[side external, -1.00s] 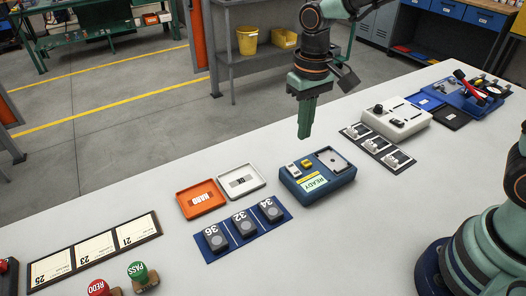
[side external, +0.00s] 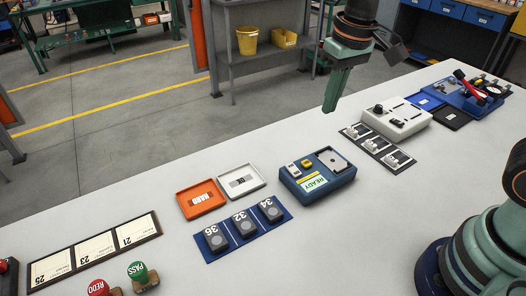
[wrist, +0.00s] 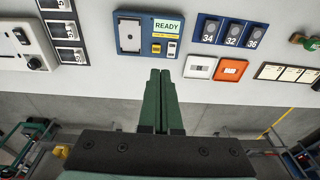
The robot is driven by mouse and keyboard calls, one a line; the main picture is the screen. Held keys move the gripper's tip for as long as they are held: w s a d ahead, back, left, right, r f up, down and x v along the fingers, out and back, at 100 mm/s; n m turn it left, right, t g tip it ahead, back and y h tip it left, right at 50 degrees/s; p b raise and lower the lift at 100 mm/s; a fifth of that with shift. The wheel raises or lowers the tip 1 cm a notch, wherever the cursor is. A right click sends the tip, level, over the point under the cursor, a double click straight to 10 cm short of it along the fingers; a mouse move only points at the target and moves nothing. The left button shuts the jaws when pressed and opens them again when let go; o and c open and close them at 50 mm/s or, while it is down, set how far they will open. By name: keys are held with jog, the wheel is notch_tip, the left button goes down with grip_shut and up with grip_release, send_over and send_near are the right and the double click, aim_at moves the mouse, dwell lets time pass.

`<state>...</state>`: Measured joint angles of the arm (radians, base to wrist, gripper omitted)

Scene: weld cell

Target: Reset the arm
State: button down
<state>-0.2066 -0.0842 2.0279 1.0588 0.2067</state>
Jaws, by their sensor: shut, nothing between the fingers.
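My gripper (side external: 330,105) hangs in the air above the far edge of the table, behind the blue tester. Its green fingers are together with nothing between them. It also shows in the wrist view (wrist: 160,75), fingers closed, pointing toward the tester. The blue tester (side external: 291,182) with its lit READY screen stands on the table, apart from my gripper. It also shows in the wrist view (wrist: 128,49).
A blue mat (side external: 229,250) holds numbered dark blocks. An orange tray (side external: 183,211) and a white tray (side external: 256,191) lie behind it. A grey-white box (side external: 412,129) stands right of the tester. PASS (side external: 138,271) and REDO (side external: 98,287) stamps are front left. The table's middle front is clear.

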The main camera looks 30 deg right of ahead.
jog(key=s+d+r+t, duration=0.2)
jog(key=s+d+t, duration=0.2)
jog(key=s+d, duration=0.3)
jog(key=shift+d+r, duration=0.2)
jog(key=shift+r, duration=0.1)
